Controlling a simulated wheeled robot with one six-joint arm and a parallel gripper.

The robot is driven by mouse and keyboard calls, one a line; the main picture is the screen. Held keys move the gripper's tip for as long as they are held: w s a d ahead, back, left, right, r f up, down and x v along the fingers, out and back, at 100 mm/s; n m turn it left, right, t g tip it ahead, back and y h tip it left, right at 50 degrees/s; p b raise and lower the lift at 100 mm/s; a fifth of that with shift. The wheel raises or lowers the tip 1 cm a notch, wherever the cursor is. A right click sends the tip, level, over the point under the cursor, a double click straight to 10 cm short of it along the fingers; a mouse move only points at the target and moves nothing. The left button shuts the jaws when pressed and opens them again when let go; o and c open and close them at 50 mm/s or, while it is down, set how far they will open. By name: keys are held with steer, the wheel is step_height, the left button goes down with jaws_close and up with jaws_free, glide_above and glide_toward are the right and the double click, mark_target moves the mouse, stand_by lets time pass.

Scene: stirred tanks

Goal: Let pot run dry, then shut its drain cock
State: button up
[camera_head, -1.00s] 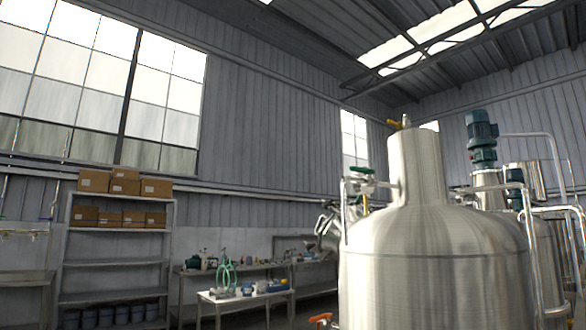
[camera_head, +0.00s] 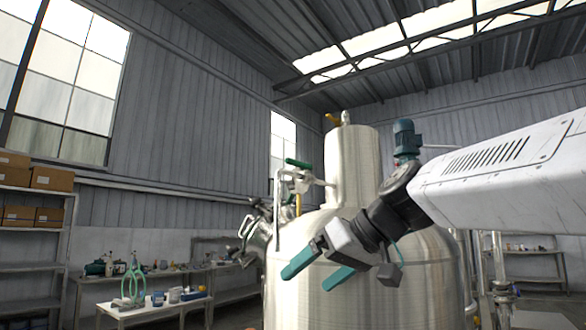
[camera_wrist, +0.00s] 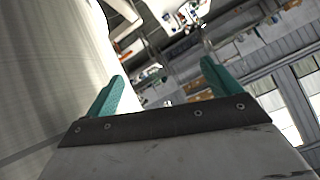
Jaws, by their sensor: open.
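The pot is a large brushed steel tank (camera_head: 345,225) with a domed shoulder and a tall neck, right of centre in the head view. Its wall also fills the left side of the wrist view (camera_wrist: 50,70). My gripper (camera_head: 306,284) has green fingers, spread apart and empty, and shows in front of the tank's upper left part. In the wrist view the fingers (camera_wrist: 163,75) are open with nothing between them. A green-handled valve (camera_head: 298,163) sits on pipework beside the neck. The tank's lower part and its drain cock are out of view, so its level cannot be told.
A low table (camera_head: 145,308) with small items stands left of the tank, before a longer bench. Shelving with cardboard boxes (camera_head: 52,178) is at far left. A yellow-handled fitting (camera_head: 331,119) tops the neck. A teal motor (camera_head: 405,138) stands behind my arm.

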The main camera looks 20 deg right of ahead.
steer(key=w+d+r+n+t+y, duration=0.1)
steer(key=w+d+r+t, duration=0.1)
steer(key=w+r, duration=0.35)
steer(key=w+d+r+n+t+y, duration=0.1)
steer(key=w+d+r+t, duration=0.1)
steer(key=r, duration=0.7)
steer(key=n+t+y, duration=0.1)
steer(key=t, duration=0.2)
glide_toward(299, 162)
steer(key=x, duration=0.9)
steer(key=shift+w+a, duration=0.1)
steer(key=shift+a, duration=0.1)
steer(key=shift+w+a, duration=0.35)
steer(key=shift+w, duration=0.25)
